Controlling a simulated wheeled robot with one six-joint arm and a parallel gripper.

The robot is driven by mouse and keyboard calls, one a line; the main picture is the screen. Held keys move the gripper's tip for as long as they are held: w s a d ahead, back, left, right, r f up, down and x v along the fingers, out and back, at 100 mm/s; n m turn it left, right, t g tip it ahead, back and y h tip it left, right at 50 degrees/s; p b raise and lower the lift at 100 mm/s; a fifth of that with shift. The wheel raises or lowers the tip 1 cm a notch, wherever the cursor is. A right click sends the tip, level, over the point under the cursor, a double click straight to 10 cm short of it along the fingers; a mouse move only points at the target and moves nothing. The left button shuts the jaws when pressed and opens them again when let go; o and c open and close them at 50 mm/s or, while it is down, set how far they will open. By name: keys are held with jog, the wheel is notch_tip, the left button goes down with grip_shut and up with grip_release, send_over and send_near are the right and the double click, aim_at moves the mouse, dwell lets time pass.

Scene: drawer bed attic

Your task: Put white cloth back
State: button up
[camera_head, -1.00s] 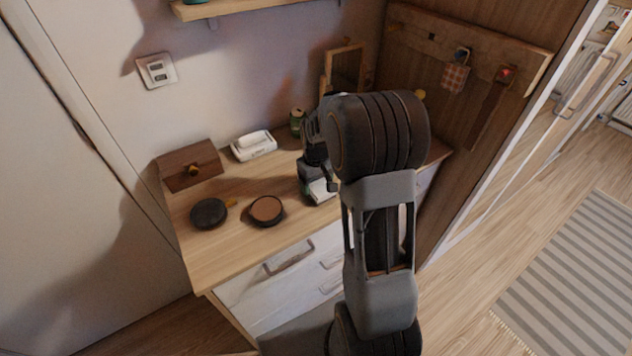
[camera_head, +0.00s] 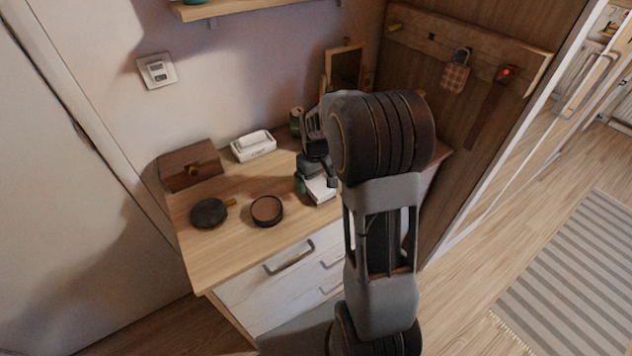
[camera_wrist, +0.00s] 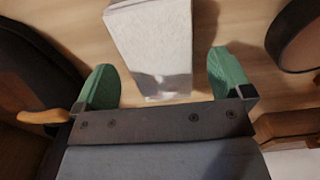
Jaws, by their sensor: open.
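The white cloth (camera_head: 321,189) is a pale folded block lying on the wooden top of the dresser, towards its right side. My gripper (camera_head: 308,180) is low over the dresser top, right by the cloth, and partly hidden by my arm. In the wrist view, the white cloth (camera_wrist: 155,45) lies ahead of and partly between the two green fingertips of my open gripper (camera_wrist: 164,80). A gap shows on both sides of the cloth. I cannot tell the fingertips' height above the top.
A round black dish (camera_head: 209,213) and a round brown-topped tin (camera_head: 267,210) stand left of the gripper. A wooden box (camera_head: 190,166), a white holder (camera_head: 253,147), a green can (camera_head: 296,122) and a framed mirror (camera_head: 345,70) stand behind. The dresser's front-left top is clear.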

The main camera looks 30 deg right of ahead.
aim_at(316, 182)
notch_tip(316, 182, up, 10)
jog(key=s+a+t, duration=0.1)
jog(key=s+a, duration=0.4)
jog(key=s, duration=0.3)
jog(key=s+a+m+t, duration=0.1)
jog(key=s+a+t, duration=0.1)
jog(key=s+a, duration=0.3)
jog(key=s, duration=0.3)
jog(key=shift+s+r+t, duration=0.15)
jog(key=shift+r+t, duration=0.15)
jog(key=shift+d+r+p, duration=0.1)
jog(key=shift+r+p, duration=0.3)
